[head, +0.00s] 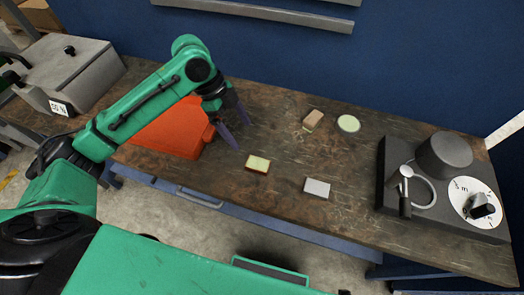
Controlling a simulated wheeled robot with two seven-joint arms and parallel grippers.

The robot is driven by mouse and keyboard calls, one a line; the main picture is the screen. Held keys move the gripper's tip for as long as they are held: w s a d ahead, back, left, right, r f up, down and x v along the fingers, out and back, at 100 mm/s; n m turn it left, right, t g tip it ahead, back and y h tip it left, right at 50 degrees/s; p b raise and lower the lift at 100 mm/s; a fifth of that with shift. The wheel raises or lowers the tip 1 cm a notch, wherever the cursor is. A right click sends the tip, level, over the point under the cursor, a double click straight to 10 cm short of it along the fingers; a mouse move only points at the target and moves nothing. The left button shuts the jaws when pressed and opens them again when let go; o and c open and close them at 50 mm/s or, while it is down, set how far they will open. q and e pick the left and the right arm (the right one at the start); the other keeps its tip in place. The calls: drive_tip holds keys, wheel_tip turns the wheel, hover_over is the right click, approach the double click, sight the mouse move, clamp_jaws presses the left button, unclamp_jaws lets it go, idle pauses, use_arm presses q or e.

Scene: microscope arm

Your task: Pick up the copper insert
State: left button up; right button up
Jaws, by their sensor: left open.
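A small copper-brown block (313,119) lies tilted on the brown worktable near its back; it looks like the copper insert. A yellow-topped block with brown sides (257,164) lies nearer the front, and a pale grey block (317,188) lies to its right. A round pale-green disc (348,123) lies just right of the copper-brown block. My left gripper (240,134) is open and empty, fingers pointing down, left of the copper-brown block and behind the yellow-topped one. It is apart from both. My right gripper is not in view.
An orange case (175,128) sits on the table left of my gripper, partly behind my arm. A dark grey machine with a cylinder, lever and dial (445,157) stands at the right end. A grey box (65,72) stands far left. The blue wall closes the back.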

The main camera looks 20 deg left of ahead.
use_arm(q)
drive_tip(key=p, duration=0.1)
approach(258, 163)
drive_tip(key=shift+s+d+f, duration=0.25)
drive_tip(key=shift+s+f, duration=0.05)
drive_tip(key=shift+f, duration=0.15)
drive_tip(key=shift+s+d+f, duration=0.25)
drive_tip(key=shift+s+f, duration=0.05)
drive_tip(key=shift+f, duration=0.15)
drive_tip(key=p+x, duration=0.1)
drive_tip(key=x, duration=0.2)
drive_tip(key=w+p+x, duration=0.1)
drive_tip(key=x, duration=0.1)
drive_tip(key=shift+w+f, duration=0.1)
drive_tip(key=shift+f, duration=0.35)
drive_tip(key=shift+d+f, duration=0.15)
drive_tip(key=shift+f, duration=0.25)
drive_tip(key=c, duration=0.4)
clamp_jaws()
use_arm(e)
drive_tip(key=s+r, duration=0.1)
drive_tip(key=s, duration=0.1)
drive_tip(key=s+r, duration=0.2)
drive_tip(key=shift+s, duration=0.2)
